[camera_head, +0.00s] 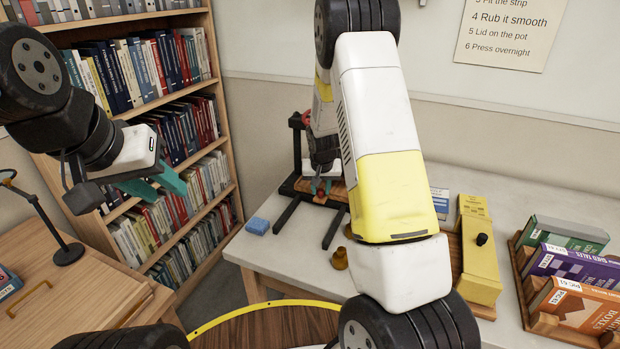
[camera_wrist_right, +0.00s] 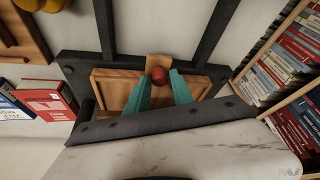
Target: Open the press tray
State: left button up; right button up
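The press (camera_head: 330,196) stands at the back left of the white table, dark-framed with a wooden part. In the right wrist view its wooden tray (camera_wrist_right: 112,86) lies in the dark frame, with a round red knob (camera_wrist_right: 159,75) at its front. My right gripper (camera_wrist_right: 161,82) has its two teal fingertips on either side of the knob, very close to it; I cannot tell whether they press on it. In the head view my right arm hides most of this gripper. My left gripper (camera_head: 160,184) is open and empty in front of the bookcase, away from the table.
A blue sponge (camera_head: 257,225) lies at the table's left edge. Small brass pots (camera_head: 340,258) and a yellow box (camera_head: 480,252) stand nearer. A wooden rack (camera_head: 527,290) of books is at the right. A tall bookcase (camera_head: 228,170) and wooden desk (camera_head: 28,244) flank the left.

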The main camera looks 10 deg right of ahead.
grip_shut()
dwell(1.4)
